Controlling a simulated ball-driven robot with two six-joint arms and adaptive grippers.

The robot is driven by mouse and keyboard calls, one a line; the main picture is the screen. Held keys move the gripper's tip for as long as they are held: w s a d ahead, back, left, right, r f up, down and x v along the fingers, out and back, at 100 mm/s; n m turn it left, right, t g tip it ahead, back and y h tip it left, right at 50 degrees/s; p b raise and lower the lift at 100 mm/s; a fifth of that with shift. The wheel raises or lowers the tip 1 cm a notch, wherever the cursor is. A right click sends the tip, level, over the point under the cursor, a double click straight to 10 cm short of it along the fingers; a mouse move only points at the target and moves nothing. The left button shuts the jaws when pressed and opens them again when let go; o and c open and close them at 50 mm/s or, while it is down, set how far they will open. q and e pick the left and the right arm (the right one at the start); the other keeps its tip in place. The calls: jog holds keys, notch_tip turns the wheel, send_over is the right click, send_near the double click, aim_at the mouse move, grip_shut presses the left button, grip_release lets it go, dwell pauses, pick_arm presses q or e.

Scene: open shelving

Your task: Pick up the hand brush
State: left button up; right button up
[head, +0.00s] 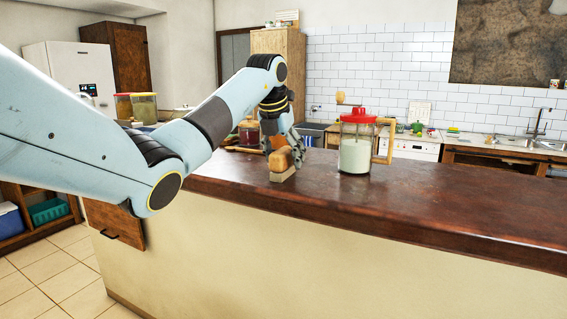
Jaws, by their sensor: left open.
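The hand brush (281,161) stands on the dark wooden counter (440,205), near its left end. It has a tan, rounded top and a paler lower part. My left gripper (284,148) points down at the brush, with its dark fingers open. One finger shows at the left of the brush and another at its right, close to it. I cannot tell whether either finger touches it. My right gripper is not in view.
A glass jar with a red lid (356,152) and pale contents stands right of the brush. A dark red jar (249,132) is behind my left arm. The counter's right part is clear. A sink (515,141) lies farther back.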

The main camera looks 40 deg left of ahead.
aim_at(285, 148)
pick_arm(q)
jog(key=c, duration=1.3)
jog(key=shift+r, duration=0.4)
jog(key=r, duration=0.1)
jog(key=r+b, duration=0.2)
jog(key=r, duration=0.1)
jog(key=shift+s+d, duration=0.1)
jog(key=shift+s, duration=0.15)
jog(key=s, duration=0.1)
jog(key=s+d+r+b, duration=0.1)
jog(key=s+r, duration=0.1)
jog(key=shift+s+d, duration=0.2)
jog(key=shift+d, duration=0.1)
jog(key=s+d+r+p, duration=0.3)
jog(key=s+r+p, duration=0.1)
jog(key=s+p, duration=0.2)
jog(key=shift+s+r, duration=0.35)
